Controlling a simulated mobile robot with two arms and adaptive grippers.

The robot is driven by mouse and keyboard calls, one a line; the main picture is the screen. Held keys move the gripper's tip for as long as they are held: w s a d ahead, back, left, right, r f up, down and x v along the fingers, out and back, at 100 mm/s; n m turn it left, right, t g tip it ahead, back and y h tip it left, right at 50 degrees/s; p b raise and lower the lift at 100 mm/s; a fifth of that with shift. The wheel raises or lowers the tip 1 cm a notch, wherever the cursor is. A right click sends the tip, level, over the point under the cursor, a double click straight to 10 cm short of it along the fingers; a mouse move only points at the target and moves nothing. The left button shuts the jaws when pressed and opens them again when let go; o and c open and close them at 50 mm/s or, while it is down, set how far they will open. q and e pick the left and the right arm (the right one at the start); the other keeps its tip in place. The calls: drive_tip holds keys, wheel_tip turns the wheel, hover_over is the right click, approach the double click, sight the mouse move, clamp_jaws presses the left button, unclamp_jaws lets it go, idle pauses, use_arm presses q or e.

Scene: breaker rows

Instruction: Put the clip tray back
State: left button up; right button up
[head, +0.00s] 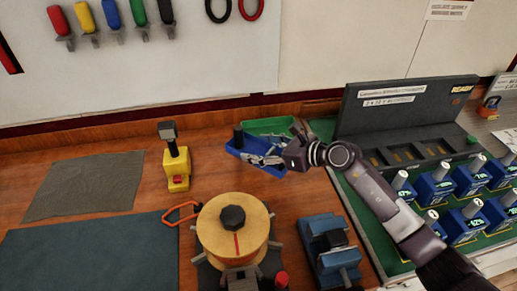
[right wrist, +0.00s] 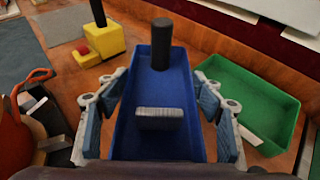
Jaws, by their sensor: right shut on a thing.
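A blue tray (head: 240,155) with an upright black post lies at the back of the bench, beside a green tray (head: 262,124). In the right wrist view the blue tray (right wrist: 190,70) sits between my fingers, with a grey block across it near me. My right gripper (head: 262,160) is shut on the blue tray, its finger pads against both side walls. I cannot tell whether the tray rests on the bench or is slightly raised. The green tray (right wrist: 250,95) is just right of it in that view. I cannot tell which tray is the clip tray. My left gripper is not in view.
A yellow device (head: 177,168) stands left of the trays. A round yellow spool (head: 235,228) and a blue clamp (head: 328,245) stand in front. An open dark case (head: 405,110) and several blue breakers (head: 435,187) are at right. Grey mats (head: 85,185) lie left.

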drive_tip(key=shift+w+f, duration=0.1)
drive_tip(key=shift+f, duration=0.25)
drive_tip(key=shift+f, duration=0.1)
drive_tip(key=shift+f+b, duration=0.55)
drive_tip(key=shift+b, duration=0.05)
drive_tip(key=o, duration=1.5)
drive_tip(key=shift+c, duration=0.2)
